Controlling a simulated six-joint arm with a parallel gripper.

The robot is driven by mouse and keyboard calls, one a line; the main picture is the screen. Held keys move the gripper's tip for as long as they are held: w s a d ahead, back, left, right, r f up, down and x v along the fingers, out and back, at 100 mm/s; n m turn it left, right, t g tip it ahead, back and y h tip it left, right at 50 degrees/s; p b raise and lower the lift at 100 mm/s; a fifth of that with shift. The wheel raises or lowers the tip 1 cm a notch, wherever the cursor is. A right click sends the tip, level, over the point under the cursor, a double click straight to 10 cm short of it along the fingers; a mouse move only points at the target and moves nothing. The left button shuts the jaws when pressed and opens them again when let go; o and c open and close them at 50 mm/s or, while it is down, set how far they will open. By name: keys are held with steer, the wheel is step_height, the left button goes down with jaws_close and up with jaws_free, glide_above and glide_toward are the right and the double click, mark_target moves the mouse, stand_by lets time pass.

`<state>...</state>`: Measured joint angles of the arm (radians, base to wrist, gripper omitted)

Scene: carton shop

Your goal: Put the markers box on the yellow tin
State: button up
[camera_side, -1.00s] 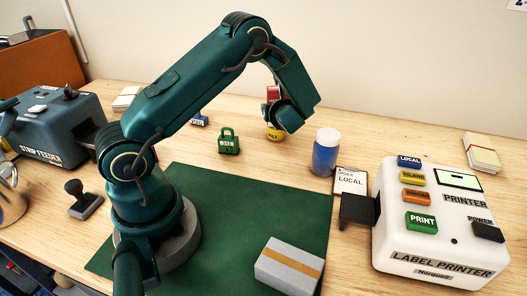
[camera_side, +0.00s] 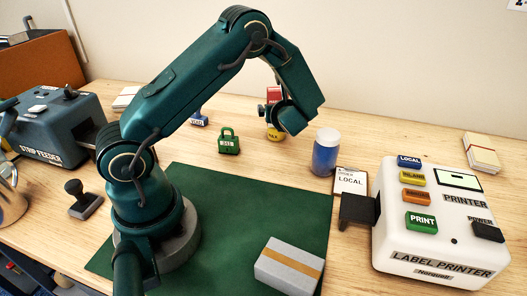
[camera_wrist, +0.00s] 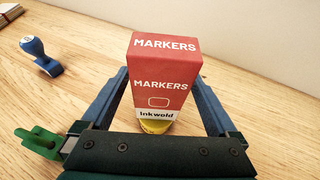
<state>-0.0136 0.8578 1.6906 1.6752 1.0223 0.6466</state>
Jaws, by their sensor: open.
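The markers box (camera_wrist: 162,75) is red with a white band at its foot and stands upright between my fingers in the wrist view. The yellow tin (camera_wrist: 154,126) shows directly under it, and the box appears to rest on it. In the side view the box (camera_side: 273,94) is a red patch above the yellow tin (camera_side: 274,135), both partly hidden by my wrist. My gripper (camera_wrist: 164,75) is open, with one blue finger on each side of the box. Small gaps seem to show beside the box; contact is hard to judge.
A green padlock (camera_side: 229,141) and a blue-handled stamp (camera_side: 199,118) stand left of the tin. A blue jar (camera_side: 326,152) stands to its right. The label printer (camera_side: 440,220) is at right, a strip feeder (camera_side: 50,125) at left. A grey parcel (camera_side: 289,266) lies on the green mat (camera_side: 215,255).

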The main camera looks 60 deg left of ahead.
steer(key=s+d+r+n+h, duration=0.5)
steer(key=s+d+n+h, duration=0.1)
steer(key=s+d+n, duration=0.4)
steer(key=s+d+r+n+h, duration=0.5)
steer(key=s+d+n, duration=0.5)
steer(key=d+n, duration=0.2)
steer(key=shift+d+r+n+h, duration=0.15)
steer(key=shift+d+n+h, duration=0.15)
steer(key=shift+d+h, duration=0.4)
